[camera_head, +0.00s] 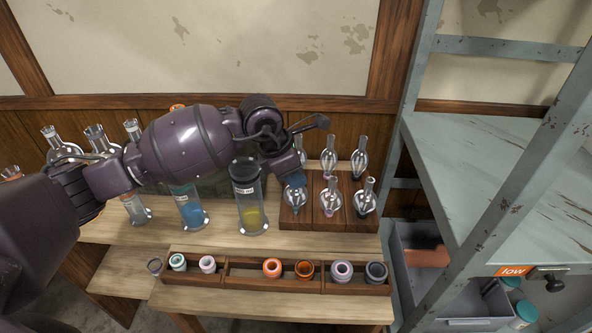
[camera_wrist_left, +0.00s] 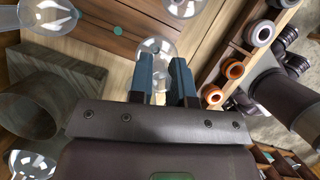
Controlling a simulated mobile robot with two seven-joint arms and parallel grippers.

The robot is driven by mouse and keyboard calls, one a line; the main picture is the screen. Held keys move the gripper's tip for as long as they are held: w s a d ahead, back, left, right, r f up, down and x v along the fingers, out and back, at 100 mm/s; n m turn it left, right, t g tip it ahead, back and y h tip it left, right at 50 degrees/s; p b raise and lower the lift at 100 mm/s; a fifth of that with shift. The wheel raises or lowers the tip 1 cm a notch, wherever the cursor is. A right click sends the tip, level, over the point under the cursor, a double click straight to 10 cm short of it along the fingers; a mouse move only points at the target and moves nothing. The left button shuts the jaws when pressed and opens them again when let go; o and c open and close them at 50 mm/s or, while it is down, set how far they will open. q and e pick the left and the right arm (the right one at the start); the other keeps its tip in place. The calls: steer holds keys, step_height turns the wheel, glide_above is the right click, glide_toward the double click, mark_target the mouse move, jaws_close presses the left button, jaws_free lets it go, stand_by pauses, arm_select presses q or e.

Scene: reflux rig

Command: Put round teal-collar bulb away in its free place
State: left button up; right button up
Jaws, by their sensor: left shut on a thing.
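My left gripper (camera_head: 298,181) is shut on a clear glass bulb (camera_head: 293,200), over the front left part of the wooden rack (camera_head: 312,227). Its upper part is hidden by the fingers, and its collar cannot be made out. In the left wrist view the fingers (camera_wrist_left: 165,82) point at the round bulb (camera_wrist_left: 157,47). A teal dot (camera_wrist_left: 118,30) shows bare on the rack board, a little apart from the bulb. I cannot tell whether the bulb touches the rack. My right gripper is not in view.
Other glass bulbs (camera_head: 331,196) stand close by on the rack. A cylinder with yellow liquid (camera_head: 251,215) is just left of it. A low tray (camera_head: 217,283) with several coloured rings lies in front. A grey shelf frame (camera_head: 480,160) rises at right.

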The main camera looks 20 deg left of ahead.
arm_select(q)
steer(key=shift+f, duration=0.55)
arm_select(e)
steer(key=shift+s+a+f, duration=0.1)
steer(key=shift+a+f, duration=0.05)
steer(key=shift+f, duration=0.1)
arm_select(q)
steer(key=o, duration=0.9)
steer(key=shift+r, duration=0.25)
steer(key=shift+p+v, duration=0.45)
steer(key=shift+v, duration=4.75)
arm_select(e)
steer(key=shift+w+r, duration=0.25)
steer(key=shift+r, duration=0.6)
arm_select(q)
steer(key=shift+s, duration=0.15)
